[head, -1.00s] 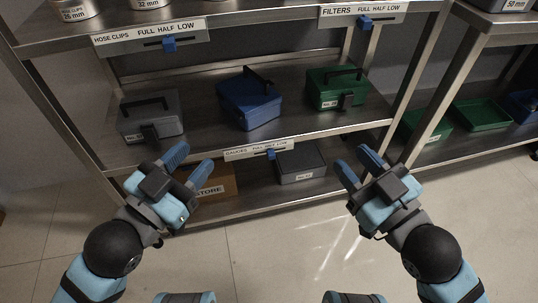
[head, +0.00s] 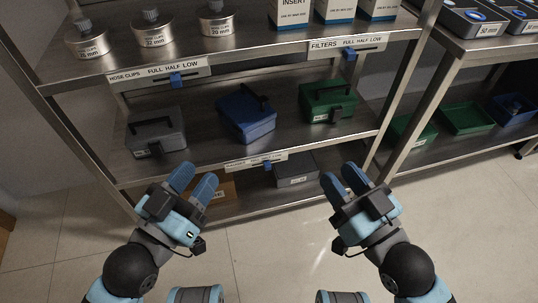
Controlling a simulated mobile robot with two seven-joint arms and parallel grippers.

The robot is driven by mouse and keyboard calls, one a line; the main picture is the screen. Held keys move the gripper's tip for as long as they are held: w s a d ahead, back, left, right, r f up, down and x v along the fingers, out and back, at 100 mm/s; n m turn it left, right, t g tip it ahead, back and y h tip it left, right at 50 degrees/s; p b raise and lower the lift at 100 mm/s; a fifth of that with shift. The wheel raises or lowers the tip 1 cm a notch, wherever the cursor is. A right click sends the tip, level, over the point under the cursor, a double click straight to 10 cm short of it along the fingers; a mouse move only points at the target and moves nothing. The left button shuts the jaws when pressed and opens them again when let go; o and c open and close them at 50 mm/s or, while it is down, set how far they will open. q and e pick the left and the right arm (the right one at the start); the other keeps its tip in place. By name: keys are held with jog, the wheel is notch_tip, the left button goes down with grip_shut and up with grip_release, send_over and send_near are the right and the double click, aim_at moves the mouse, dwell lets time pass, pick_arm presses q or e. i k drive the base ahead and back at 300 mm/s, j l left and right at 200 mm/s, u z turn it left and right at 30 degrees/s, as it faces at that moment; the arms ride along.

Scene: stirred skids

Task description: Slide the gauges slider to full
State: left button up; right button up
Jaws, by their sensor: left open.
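The gauges label strip (head: 250,163) is on the front edge of the lower shelf. Its print is small and blurred now; earlier it reads FULL, HALF, LOW from left to right. Its blue slider (head: 267,167) is right of the strip's middle, around the HALF mark, though the exact stop is hard to tell. My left gripper (head: 197,178) is open and empty, left of and nearer than the strip. My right gripper (head: 339,174) has its fingers apart, empty, right of the strip. Neither gripper touches the slider.
Similar strips for hose clips (head: 160,76) and filters (head: 347,47) are on the shelf edge above. A grey case (head: 156,131), blue case (head: 246,115) and green case (head: 327,102) stand on the middle shelf. A cardboard box (head: 220,190) and grey box (head: 295,170) sit below.

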aim_at(267, 166)
jog(key=l+u, duration=0.2)
jog(key=l, duration=0.65)
jog(key=k+l+u, duration=0.15)
jog(key=l, duration=0.65)
jog(key=l+u, duration=0.15)
jog(key=l, duration=0.4)
jog(key=i+l+u, duration=0.1)
jog(key=l, duration=0.45)
jog(key=i+l, duration=0.2)
jog(key=i+u, duration=0.05)
